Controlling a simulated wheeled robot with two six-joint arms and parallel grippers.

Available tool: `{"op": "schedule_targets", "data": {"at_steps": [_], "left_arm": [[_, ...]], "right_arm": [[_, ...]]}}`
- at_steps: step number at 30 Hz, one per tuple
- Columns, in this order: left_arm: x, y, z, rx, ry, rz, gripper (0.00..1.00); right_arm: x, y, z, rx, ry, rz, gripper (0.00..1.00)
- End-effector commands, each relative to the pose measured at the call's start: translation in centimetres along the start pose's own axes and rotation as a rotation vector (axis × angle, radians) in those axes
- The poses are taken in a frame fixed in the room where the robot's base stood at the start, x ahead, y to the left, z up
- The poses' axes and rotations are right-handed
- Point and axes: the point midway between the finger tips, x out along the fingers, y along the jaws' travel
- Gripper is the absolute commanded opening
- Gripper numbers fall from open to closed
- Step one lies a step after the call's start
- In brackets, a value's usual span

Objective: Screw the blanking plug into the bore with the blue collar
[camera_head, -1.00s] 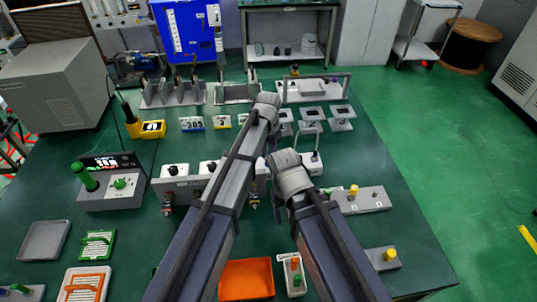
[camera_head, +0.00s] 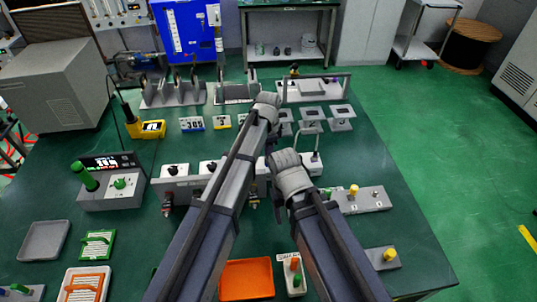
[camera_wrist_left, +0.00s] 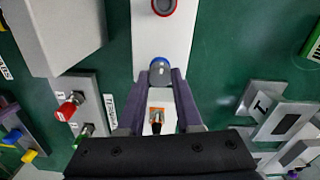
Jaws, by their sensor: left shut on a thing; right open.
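In the left wrist view, my left gripper (camera_wrist_left: 160,76) has its two purple fingers closed together around a small grey piece over the blue collar (camera_wrist_left: 158,64). The piece looks like the blanking plug, but fingers and collar hide most of it, and I cannot tell how deep it sits. The collar is on a long white block (camera_wrist_left: 162,36). A red-collared bore (camera_wrist_left: 164,6) lies farther along the block. In the head view, my left arm hides its gripper and the collar. My right gripper is open; its jaws are hard to make out behind its arm.
In the left wrist view, a grey plate with a red knob (camera_wrist_left: 68,108) lies left of the block and grey numbered stands (camera_wrist_left: 285,122) lie right. In the head view, an orange tray (camera_head: 246,278) lies in front. The bench's right edge (camera_head: 425,215) is clear.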

Motion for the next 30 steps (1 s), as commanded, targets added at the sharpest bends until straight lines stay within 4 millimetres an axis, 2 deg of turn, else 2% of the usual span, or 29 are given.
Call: {"op": "schedule_targets", "data": {"at_steps": [14,15,23,30], "left_arm": [[0.0,0.01,0.01,0.012,0.0,0.0,0.0],[0.0,0.01,0.01,0.012,0.0,0.0,0.36],[0.0,0.01,0.01,0.011,0.0,0.0,0.65],[-0.02,0.0,0.01,0.011,0.0,0.0,0.65]], "right_arm": [[0.0,0.0,0.0,0.0,0.0,0.0,0.68],[0.0,0.0,0.0,0.0,0.0,0.0,0.68],[0.0,0.0,0.0,0.0,0.0,0.0,0.68],[-0.02,0.0,0.0,0.0,0.0,0.0,0.68]]}}
